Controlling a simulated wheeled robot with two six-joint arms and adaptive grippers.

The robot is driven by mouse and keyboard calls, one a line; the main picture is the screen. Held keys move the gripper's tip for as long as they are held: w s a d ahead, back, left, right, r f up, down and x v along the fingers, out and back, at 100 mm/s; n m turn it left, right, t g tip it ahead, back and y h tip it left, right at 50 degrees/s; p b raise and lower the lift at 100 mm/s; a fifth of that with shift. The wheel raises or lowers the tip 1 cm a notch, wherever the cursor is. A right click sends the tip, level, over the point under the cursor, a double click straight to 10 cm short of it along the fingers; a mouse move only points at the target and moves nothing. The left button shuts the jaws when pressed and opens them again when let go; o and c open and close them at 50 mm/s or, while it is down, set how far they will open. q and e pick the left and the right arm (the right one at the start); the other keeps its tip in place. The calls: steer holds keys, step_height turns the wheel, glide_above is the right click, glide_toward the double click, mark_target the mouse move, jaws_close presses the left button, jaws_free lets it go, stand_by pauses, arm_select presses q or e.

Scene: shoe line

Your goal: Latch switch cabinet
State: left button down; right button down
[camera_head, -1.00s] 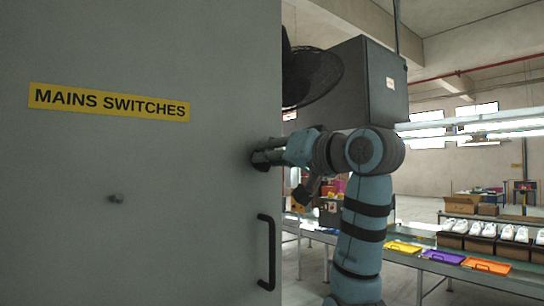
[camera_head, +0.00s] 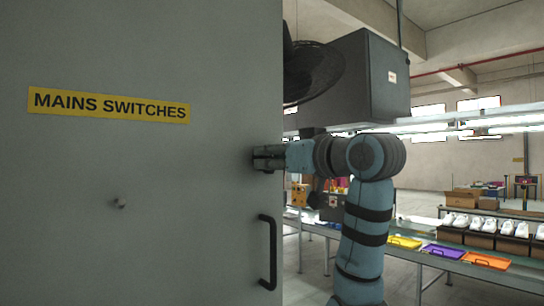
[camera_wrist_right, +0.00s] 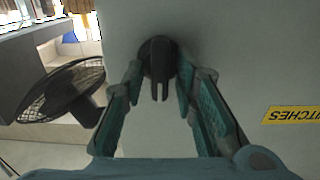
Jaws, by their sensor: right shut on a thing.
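The grey switch cabinet door (camera_head: 140,200) fills the left of the head view, with a yellow "MAINS SWITCHES" label (camera_head: 109,105) and a black pull handle (camera_head: 268,252) near its right edge. My right gripper (camera_head: 262,159) is at the door's right edge, above the pull handle. In the right wrist view, a black latch knob (camera_wrist_right: 157,62) with a forked end sits on the grey surface between the fingertips of my right gripper (camera_wrist_right: 160,76), which is shut on it. In the head view the fingers hide the knob. My left gripper is not in view.
A black fan (camera_head: 312,72) and a dark box (camera_head: 365,80) stand behind my right arm. At the right, a bench line carries coloured trays (camera_head: 443,252) and white shoes on boxes (camera_head: 490,226).

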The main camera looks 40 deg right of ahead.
steer(key=c, duration=1.6)
jaws_free()
steer(key=shift+s, duration=0.1)
steer(key=shift+s, duration=0.1)
steer(key=s, duration=0.7)
steer(key=shift+s, duration=0.25)
steer(key=shift+w+a, duration=0.1)
steer(key=shift+w, duration=0.05)
